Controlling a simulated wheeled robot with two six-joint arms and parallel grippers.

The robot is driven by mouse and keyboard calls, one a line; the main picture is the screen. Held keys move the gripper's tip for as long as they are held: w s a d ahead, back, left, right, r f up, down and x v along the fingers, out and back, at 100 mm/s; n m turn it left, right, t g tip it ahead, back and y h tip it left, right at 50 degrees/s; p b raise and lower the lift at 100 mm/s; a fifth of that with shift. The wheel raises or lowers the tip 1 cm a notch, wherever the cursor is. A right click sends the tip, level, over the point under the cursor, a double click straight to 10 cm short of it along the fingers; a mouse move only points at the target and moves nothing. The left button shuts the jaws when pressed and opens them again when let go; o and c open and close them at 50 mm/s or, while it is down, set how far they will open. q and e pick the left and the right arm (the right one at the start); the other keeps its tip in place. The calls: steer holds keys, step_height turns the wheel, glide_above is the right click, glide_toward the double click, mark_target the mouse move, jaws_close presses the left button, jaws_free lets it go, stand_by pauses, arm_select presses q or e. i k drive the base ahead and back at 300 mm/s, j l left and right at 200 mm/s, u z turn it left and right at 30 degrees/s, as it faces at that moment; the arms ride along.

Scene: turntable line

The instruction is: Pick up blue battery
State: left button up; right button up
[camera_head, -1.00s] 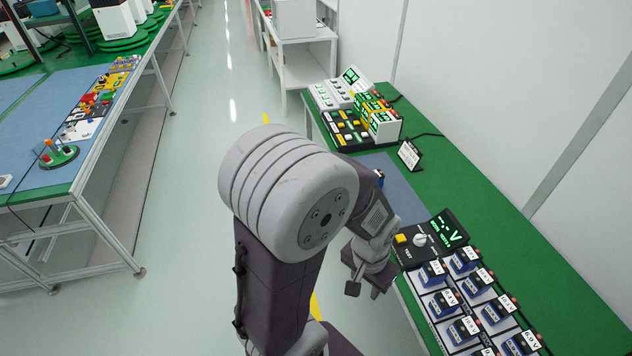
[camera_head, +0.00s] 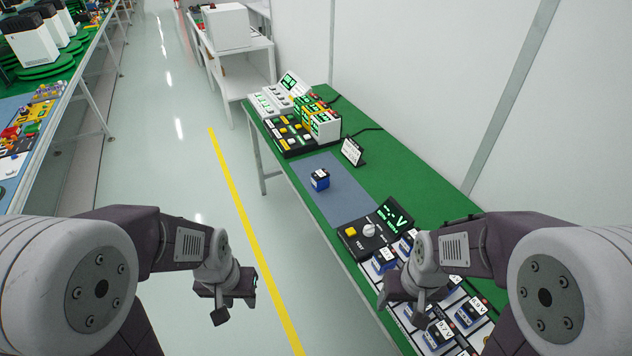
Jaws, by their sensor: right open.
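A single blue battery (camera_head: 320,180) with a dark top stands on the grey-blue mat (camera_head: 346,203) on the green table. More blue batteries with white labels (camera_head: 467,315) sit in a rack at the table's near end, partly hidden by my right arm. My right gripper (camera_head: 399,304) is over the near left edge of that rack, with its jaws apart and nothing seen between them. My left gripper (camera_head: 236,303) hangs over the floor, left of the table. Its jaw opening is not clear. Both grippers are well apart from the single battery.
A black tester (camera_head: 372,237) with a knob, yellow button and green display stands between mat and rack. A small sign (camera_head: 352,152) and a bank of coloured modules (camera_head: 303,131) stand beyond the mat. A white shelf (camera_head: 239,72) is further back.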

mark_target(320, 179)
steer(key=i+j, duration=0.3)
steer(key=i, duration=0.15)
steer(key=i+j+u, duration=0.1)
steer(key=i+j, duration=0.25)
steer(key=i, duration=0.15)
steer(key=i+j, duration=0.3)
steer(key=i, duration=0.15)
steer(key=u, duration=0.05)
